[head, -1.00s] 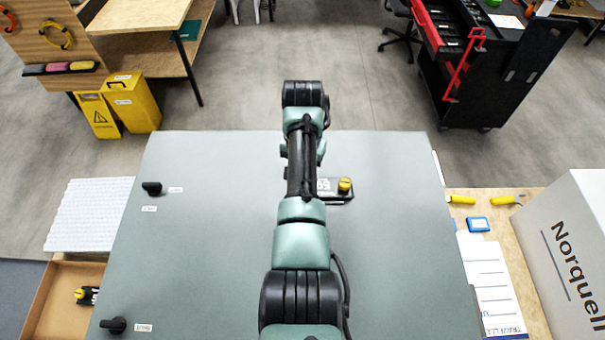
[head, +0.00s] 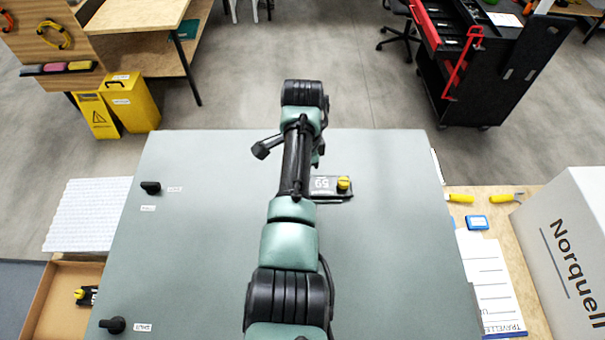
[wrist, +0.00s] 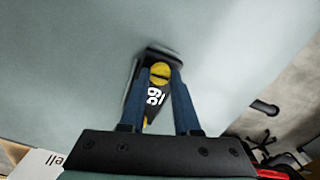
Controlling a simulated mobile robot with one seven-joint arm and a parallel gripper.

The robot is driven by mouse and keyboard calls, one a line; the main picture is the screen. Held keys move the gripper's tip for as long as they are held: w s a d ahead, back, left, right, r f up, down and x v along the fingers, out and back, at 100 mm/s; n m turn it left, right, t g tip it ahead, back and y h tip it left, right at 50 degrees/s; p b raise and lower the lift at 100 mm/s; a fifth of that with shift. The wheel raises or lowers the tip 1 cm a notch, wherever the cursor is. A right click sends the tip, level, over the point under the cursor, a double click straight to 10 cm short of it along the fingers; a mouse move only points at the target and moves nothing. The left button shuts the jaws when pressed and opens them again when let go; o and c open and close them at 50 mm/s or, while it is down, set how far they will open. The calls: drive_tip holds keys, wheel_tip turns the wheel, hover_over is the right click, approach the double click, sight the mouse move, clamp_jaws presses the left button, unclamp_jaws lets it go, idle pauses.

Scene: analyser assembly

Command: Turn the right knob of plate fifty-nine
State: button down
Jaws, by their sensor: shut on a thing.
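Plate fifty-nine (head: 326,194) is a small dark plate with white digits on the grey-green panel. In the head view my arm covers its left part, and the digits look upside down there. A yellow knob (head: 343,183) stands free at its picture-right end. In the wrist view, my gripper (wrist: 159,74) is shut on the other yellow knob (wrist: 160,68), at the far end of the plate, with a blue finger on each side. The free knob (wrist: 148,121) shows partly at the near end. The gripper itself is hidden in the head view.
Two black knobs (head: 151,188) (head: 114,325) with white labels sit on the panel's left side. A Norquell box (head: 565,250) and yellow-handled tools (head: 460,198) lie to the right. A cardboard tray (head: 45,300) is at left. Much of the panel is bare.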

drive_tip(key=m, duration=0.5)
drive_tip(key=shift+w+r+m, duration=0.1)
drive_tip(key=shift+r+m, duration=0.1)
drive_tip(key=shift+m, duration=0.1)
drive_tip(key=m+b, duration=0.1)
drive_tip(key=m, duration=0.3)
drive_tip(key=shift+a, duration=0.1)
drive_tip(key=m+b, duration=0.1)
drive_tip(key=m, duration=0.4)
drive_tip(key=shift+m, duration=0.4)
drive_tip(key=shift+a+m+b, duration=0.1)
drive_tip(key=shift+m+b, duration=0.6)
drive_tip(key=shift+m, duration=1.6)
drive_tip(key=c, duration=0.8)
unclamp_jaws()
drive_tip(key=shift+o, duration=1)
drive_tip(key=shift+s+f, duration=0.1)
drive_tip(key=shift+s, duration=0.1)
